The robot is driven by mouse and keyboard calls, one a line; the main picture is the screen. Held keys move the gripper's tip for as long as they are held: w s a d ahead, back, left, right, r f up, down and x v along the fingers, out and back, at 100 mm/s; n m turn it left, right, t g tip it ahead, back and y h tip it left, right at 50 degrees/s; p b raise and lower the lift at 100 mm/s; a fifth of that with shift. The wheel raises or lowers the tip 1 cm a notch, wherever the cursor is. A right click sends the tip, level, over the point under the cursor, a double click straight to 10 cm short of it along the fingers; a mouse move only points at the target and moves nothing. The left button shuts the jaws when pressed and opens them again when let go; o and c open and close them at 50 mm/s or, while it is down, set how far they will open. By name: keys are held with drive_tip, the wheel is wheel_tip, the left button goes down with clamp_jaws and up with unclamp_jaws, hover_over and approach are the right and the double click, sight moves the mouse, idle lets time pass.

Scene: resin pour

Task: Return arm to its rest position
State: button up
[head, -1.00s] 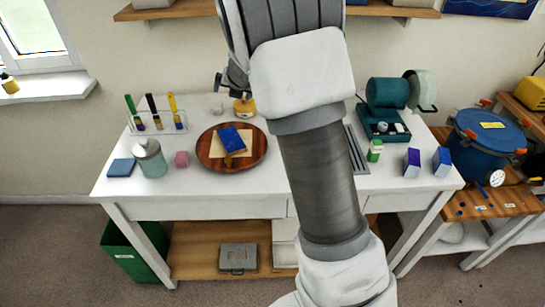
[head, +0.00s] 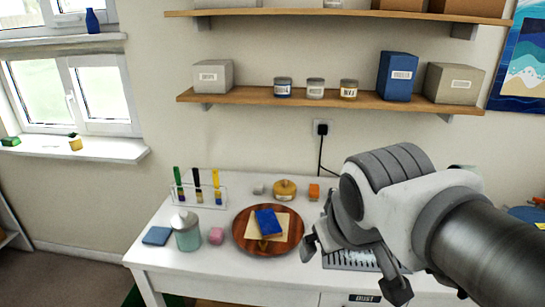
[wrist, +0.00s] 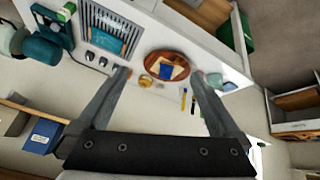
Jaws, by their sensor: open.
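My gripper (head: 352,268) is open and empty, held above the right part of the white table (head: 210,270). In the wrist view my gripper (wrist: 160,76) shows its two fingers spread wide, with nothing between them. A round wooden tray (head: 241,242) on the table carries a tan sheet (head: 288,228) with a blue block (head: 268,222) on it. In the head view the tray is left of the gripper. My arm reaches in from the right and hides the table's right part.
A rack with coloured tubes (head: 199,195), a green-grey canister (head: 187,234), a pink cube (head: 216,236) and a blue pad (head: 157,236) stand on the left. A yellow round pot (head: 285,190) is behind the tray. A shelf (head: 240,96) with jars and boxes hangs above.

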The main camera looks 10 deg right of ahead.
drive_tip(key=shift+m+g+y, duration=0.3)
drive_tip(key=shift+m+y, duration=0.3)
drive_tip(key=shift+m, duration=0.1)
drive_tip(key=s+a, duration=0.1)
drive_tip(key=s+a+f, duration=0.1)
drive_tip(key=s, duration=0.1)
drive_tip(key=shift+s+a+f, duration=0.15)
drive_tip(key=shift+s+a, duration=0.1)
drive_tip(key=shift+a, duration=0.1)
